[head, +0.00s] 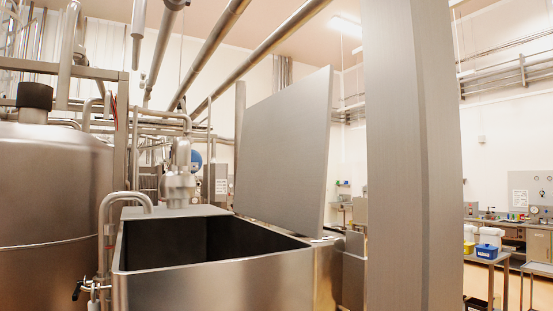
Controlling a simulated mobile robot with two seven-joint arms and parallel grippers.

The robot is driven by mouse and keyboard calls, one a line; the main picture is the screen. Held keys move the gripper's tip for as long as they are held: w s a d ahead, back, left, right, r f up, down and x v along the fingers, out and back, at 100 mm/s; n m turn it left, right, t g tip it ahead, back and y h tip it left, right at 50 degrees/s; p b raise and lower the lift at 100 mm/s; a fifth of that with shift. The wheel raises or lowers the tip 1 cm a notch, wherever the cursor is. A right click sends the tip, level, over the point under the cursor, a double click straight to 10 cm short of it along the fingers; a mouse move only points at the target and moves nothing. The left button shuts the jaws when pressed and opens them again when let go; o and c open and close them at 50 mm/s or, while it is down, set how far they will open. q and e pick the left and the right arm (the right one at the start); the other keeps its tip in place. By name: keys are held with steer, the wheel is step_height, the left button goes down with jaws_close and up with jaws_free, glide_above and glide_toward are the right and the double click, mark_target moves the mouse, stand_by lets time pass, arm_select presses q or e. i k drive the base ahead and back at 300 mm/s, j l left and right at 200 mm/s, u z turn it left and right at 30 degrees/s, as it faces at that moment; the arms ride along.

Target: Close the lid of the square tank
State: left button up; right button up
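The square tank (215,285) stands in the lower middle of the head view. It is brushed metal with a dark, open inside, and its bottom is hidden. Its lid (283,150) is a flat grey metal panel standing raised, close to upright, along the tank's right side. The tank's opening is uncovered. Neither of my grippers shows in this view, so nothing of mine is seen touching the lid or the tank.
A wide metal column (410,150) rises just right of the lid. A large round vessel (50,200) stands left of the tank, with a bent pipe (105,215) between them. Overhead pipes (210,50) cross above. At the far right, a small table (487,260) holds tubs.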

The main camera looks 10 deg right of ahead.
mark_target(282, 174)
steer(key=k+l+u, duration=0.1)
steer(key=l, duration=0.4)
steer(key=k+l+u, duration=0.15)
steer(key=l, duration=0.35)
steer(key=l+u, duration=0.35)
steer(key=l, duration=0.7)
steer(key=l+u, duration=0.2)
steer(key=l, duration=0.65)
steer(key=k+l+u, duration=0.2)
steer(key=l, duration=0.7)
steer(key=k+j+u, duration=0.2)
steer(key=k, duration=0.35)
steer(key=l+u, duration=0.1)
steer(key=u, duration=0.25)
steer(key=i+l+u, duration=0.1)
steer(key=u, duration=0.25)
steer(key=l+u, duration=0.15)
steer(key=u, duration=0.2)
steer(key=i+l, duration=0.1)
steer(key=l, duration=0.3)
steer(key=i+l, duration=0.15)
steer(key=l, duration=0.3)
steer(key=i+l, duration=0.1)
steer(key=l, duration=0.3)
steer(key=i+l, duration=0.15)
steer(key=l, duration=0.3)
steer(key=i+l, duration=0.1)
steer(key=l, duration=0.3)
